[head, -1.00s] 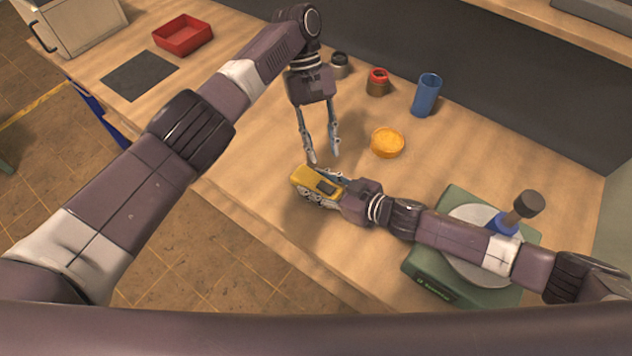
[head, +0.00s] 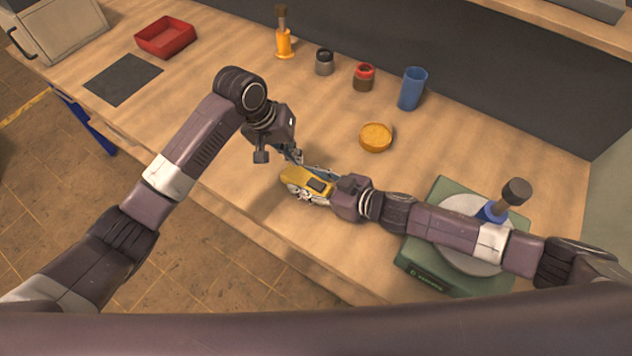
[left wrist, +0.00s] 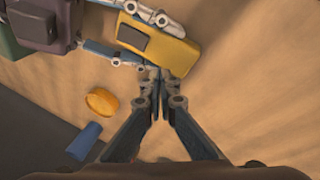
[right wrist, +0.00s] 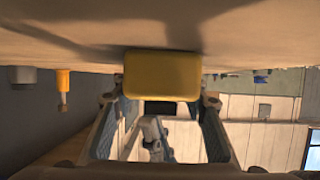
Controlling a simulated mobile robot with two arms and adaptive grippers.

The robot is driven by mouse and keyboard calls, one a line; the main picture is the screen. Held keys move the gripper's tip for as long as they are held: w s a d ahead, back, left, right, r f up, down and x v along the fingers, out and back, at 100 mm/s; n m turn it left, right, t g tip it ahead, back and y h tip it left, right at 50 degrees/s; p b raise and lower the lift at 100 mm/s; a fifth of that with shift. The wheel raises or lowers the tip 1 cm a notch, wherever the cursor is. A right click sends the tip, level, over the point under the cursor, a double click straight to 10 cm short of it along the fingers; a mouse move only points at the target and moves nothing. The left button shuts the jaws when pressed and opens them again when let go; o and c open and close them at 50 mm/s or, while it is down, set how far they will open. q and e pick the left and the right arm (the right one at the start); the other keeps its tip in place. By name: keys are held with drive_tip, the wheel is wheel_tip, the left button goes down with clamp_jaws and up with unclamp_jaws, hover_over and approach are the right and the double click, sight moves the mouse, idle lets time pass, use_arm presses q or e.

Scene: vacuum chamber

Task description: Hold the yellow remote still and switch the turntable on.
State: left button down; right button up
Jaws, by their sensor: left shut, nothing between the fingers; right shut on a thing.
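The yellow remote (head: 305,180) has a dark pad on its top face and is held over the bench by my right gripper (head: 308,188). In the right wrist view the remote (right wrist: 162,75) sits between the two fingers. My left gripper (head: 296,158) is shut and empty, just behind the remote. In the left wrist view its closed fingertips (left wrist: 160,75) are at the remote's (left wrist: 155,40) edge; I cannot tell if they touch. The turntable (head: 452,275) is a green box with a grey disc at right, partly hidden under my right arm.
A yellow round lid (head: 376,138), blue cup (head: 412,88), red-topped jar (head: 364,76), grey jar (head: 324,62) and orange-handled tool (head: 284,42) stand behind. A red tray (head: 165,38) and dark mat (head: 123,80) lie far left.

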use_arm(q)
drive_tip(key=s+r+m+t+h, duration=0.3)
drive_tip(key=s+r+m+t, duration=0.2)
drive_tip(key=s+r, duration=0.4)
drive_tip(key=shift+s+a, duration=0.35)
drive_tip(key=shift+s, duration=0.85)
hover_over(324, 183)
drive_tip(key=s+a, duration=0.2)
drive_tip(key=a, duration=0.1)
wheel_tip(324, 183, down, 7)
drive_tip(key=shift+d+r, duration=0.15)
drive_tip(key=f, duration=0.3)
drive_tip(key=shift+d+f, duration=0.25)
drive_tip(key=shift+d, duration=0.05)
drive_tip(key=shift+f, duration=0.45)
